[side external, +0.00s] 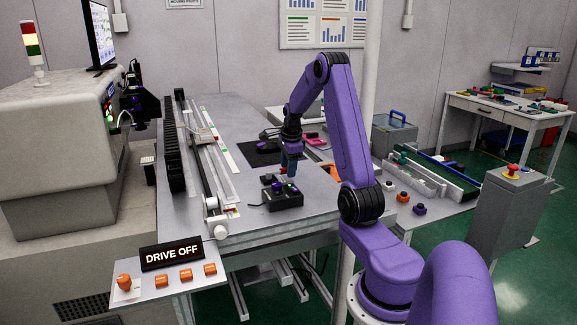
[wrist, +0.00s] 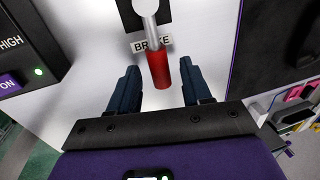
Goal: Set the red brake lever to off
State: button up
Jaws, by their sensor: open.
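The brake lever (wrist: 160,68) shows in the wrist view as a silver rod with a red grip, beside a "BRAKE" label (wrist: 151,44). The rod runs up to a round silver pivot on a black plate (wrist: 135,17) at the top edge. My gripper (wrist: 161,76) is open, with one blue finger on each side of the red grip. I see gaps on both sides, so the fingers do not appear to touch it. In the side external view my gripper (side external: 289,162) points down over the table, and a small speck of red shows at its tips.
A black control box (side external: 283,198) stands on the table just in front of my gripper. A dark panel (wrist: 25,50) marked "HIGH" and "ON" with a green light is left in the wrist view. A long rail (side external: 205,160) lies further left. A "DRIVE OFF" sign (side external: 171,254) stands at the front.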

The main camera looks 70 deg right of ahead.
grip_shut()
